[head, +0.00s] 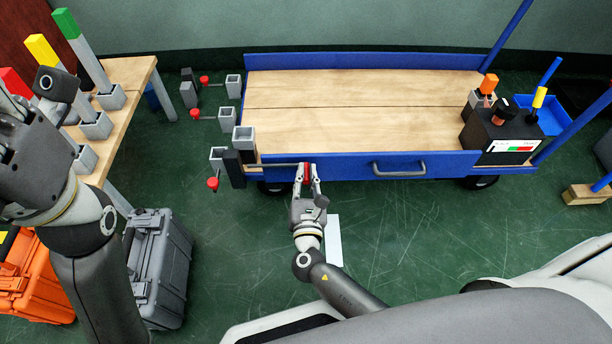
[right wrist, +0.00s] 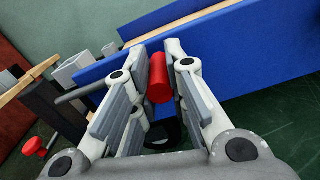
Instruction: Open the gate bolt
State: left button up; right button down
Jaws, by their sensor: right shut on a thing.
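The gate bolt is a thin grey rod (head: 276,165) along the front blue gate panel (head: 345,166) of a cart. Its red knob (head: 307,173) sits between the fingertips of my right gripper (head: 307,176), which is shut on it. The right wrist view shows the red knob (right wrist: 158,78) between the two fingers, with the rod (right wrist: 78,93) running left towards dark and grey blocks. The rod's left end is by the dark post (head: 234,168), and its exact fit there is hidden. My left gripper (head: 35,100) is at the left edge, partly cut off; its jaw state is unclear.
The cart has a wooden deck (head: 360,105) and a grey handle (head: 400,170). Other red knobs on rods stick out at its left. A wooden table (head: 128,80) with coloured posts stands left, above a grey case (head: 160,265) and an orange case (head: 35,280). Green floor before the cart is mostly clear.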

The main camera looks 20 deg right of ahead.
jog(key=shift+a, duration=0.25)
jog(key=c, duration=1.4)
grip_release()
jog(key=shift+o, duration=0.2)
jog(key=shift+w, duration=0.1)
notch_tip(320, 180, up, 10)
jog(key=shift+f, duration=0.1)
